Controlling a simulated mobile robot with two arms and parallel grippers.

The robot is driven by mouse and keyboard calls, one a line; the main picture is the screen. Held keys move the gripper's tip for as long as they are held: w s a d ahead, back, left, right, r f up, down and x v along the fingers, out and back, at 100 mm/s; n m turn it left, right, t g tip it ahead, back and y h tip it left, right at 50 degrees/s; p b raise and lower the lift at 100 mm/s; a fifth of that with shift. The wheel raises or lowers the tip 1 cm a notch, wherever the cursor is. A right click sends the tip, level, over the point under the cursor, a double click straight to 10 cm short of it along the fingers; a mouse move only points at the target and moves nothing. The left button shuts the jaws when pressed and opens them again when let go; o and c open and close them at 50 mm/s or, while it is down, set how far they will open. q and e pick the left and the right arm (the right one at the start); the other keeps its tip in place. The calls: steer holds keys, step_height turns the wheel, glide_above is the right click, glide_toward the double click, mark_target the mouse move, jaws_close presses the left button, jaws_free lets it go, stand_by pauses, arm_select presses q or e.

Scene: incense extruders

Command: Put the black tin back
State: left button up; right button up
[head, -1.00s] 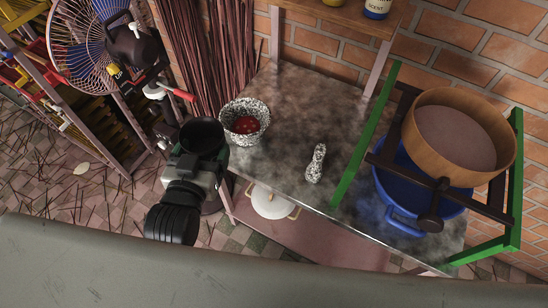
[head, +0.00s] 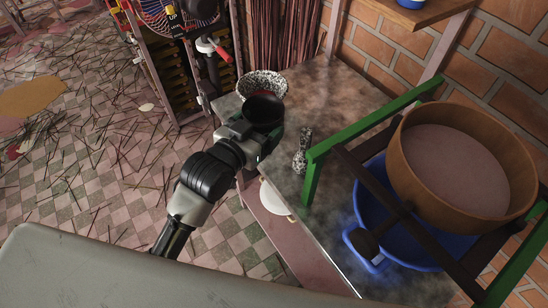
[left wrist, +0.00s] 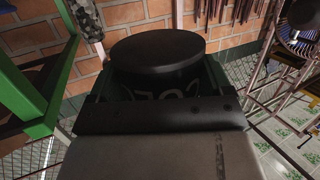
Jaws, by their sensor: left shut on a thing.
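My left gripper (head: 258,130) is shut on the black tin (head: 264,108), a round dark tin held upright. In the head view the tin is at the near left edge of the grey worktop (head: 345,95), in front of the speckled bowl, and partly covers it. I cannot tell whether the tin touches the worktop. In the left wrist view the tin (left wrist: 158,48) fills the space between the jaws, its round black top showing and pale marks on its side. My right gripper is not in view.
A green frame (head: 370,128) with a large wooden sieve (head: 465,125) over a blue tub (head: 385,215) takes up the right. A wooden shelf (head: 425,10) is above; a fan (head: 165,15) stands behind.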

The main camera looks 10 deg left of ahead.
mark_target(268, 118)
arm_select(q)
steer(key=w+f+b, duration=0.1)
steer(key=w, duration=0.1)
steer(key=w+f+m+h+b, duration=0.1)
steer(key=w+f+b, duration=0.1)
steer(key=w+f+g+h+b, duration=0.1)
steer(key=w, duration=0.1)
steer(key=shift+w+d+f+m+b, duration=0.25)
steer(key=shift+f+m+b, duration=0.05)
steer(key=shift+m+b, duration=0.1)
steer(key=shift+w+f, duration=0.1)
steer(key=shift+w, duration=0.2)
step_height(268, 118, down, 5)
steer(key=shift+w+a+f+b, duration=0.1)
steer(key=shift+b, duration=0.3)
step_height(268, 118, down, 4)
steer(key=shift+f, duration=0.25)
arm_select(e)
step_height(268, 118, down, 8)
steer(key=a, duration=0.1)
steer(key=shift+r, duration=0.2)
arm_select(q)
steer(key=shift+f, duration=0.15)
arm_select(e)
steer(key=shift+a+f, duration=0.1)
arm_select(q)
steer(key=o, duration=0.9)
steer(key=shift+b, duration=0.3)
steer(key=shift+c, duration=0.2)
